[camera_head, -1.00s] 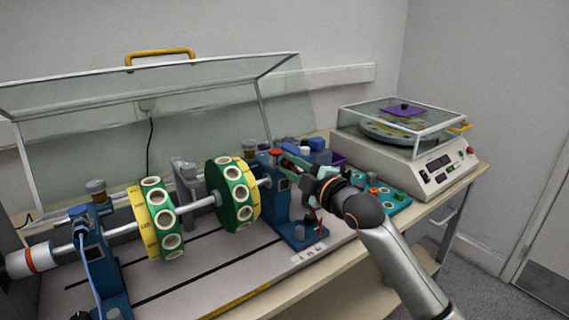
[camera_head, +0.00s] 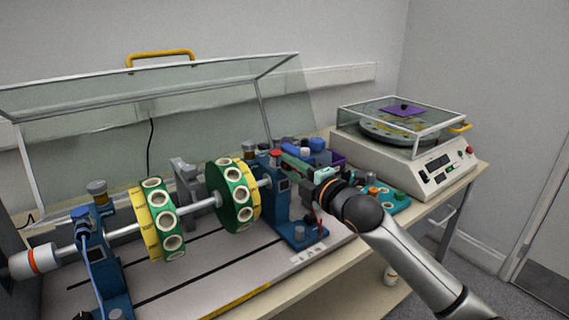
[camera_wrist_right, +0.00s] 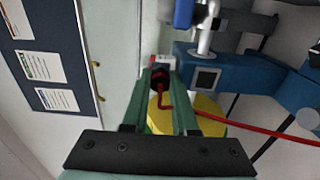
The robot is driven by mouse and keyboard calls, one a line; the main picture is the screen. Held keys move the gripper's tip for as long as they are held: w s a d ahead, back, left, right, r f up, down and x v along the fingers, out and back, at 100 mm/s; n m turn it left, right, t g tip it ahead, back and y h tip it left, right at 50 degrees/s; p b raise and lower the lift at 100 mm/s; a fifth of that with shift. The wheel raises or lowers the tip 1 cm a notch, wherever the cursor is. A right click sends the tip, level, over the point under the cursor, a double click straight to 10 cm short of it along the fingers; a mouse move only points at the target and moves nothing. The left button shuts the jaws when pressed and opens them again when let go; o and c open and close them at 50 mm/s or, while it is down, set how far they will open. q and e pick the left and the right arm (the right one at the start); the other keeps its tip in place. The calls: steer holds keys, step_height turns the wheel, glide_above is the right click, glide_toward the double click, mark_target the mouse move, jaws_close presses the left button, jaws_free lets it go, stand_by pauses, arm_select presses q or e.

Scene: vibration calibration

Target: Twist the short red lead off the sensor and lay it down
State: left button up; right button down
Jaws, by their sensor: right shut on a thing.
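My right gripper (camera_head: 285,160) reaches in from the right to the right-hand blue bearing pedestal (camera_head: 280,205). In the right wrist view the teal fingers (camera_wrist_right: 161,80) are shut on a dark and red connector (camera_wrist_right: 157,80) of the short red lead (camera_wrist_right: 165,103). A small whitish block (camera_wrist_right: 162,61), apparently the sensor, is just beyond the fingertips. I cannot tell whether the connector still touches it. A red lead (camera_wrist_right: 270,132) also runs off to the right from behind the fingers. My left gripper is not in view.
Green-and-yellow rotor discs (camera_head: 158,220) sit on the shaft left of the gripper. A raised clear cover (camera_head: 140,98) stands behind. A balance machine (camera_head: 405,150) is at the right. A teal tray (camera_head: 398,201) lies beside my forearm.

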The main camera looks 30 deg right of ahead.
steer(key=shift+n+p, duration=0.35)
steer(key=shift+n, duration=0.35)
steer(key=shift+n, duration=0.3)
steer(key=shift+n+p, duration=0.4)
steer(key=shift+n, duration=0.6)
steer(key=shift+p, duration=0.35)
steer(key=shift+s, duration=0.2)
